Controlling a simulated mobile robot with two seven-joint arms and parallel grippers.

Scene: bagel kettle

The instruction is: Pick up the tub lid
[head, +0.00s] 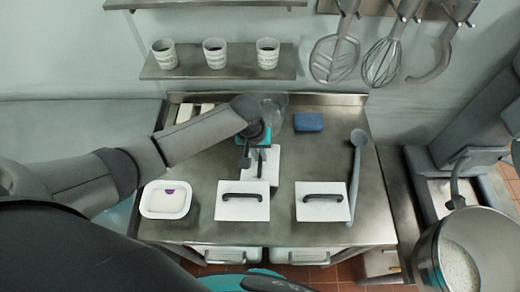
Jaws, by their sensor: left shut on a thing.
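My left gripper (255,161) reaches over the table from the left, pointing down. It is shut on a white, flat piece (271,172) that looks like the tub lid and is partly hidden by the gripper and wrist. I cannot tell whether this piece is clear of the table. A white tub (155,205) with pale contents and a purple mark sits at the left front of the table, apart from the gripper. My right gripper is not in view.
Two white panels with dark handles, one left (243,210) and one right (322,211), lie in front. A blue sponge (308,122) and a grey ladle (357,160) are to the right. A clear vessel (277,106) stands behind my wrist.

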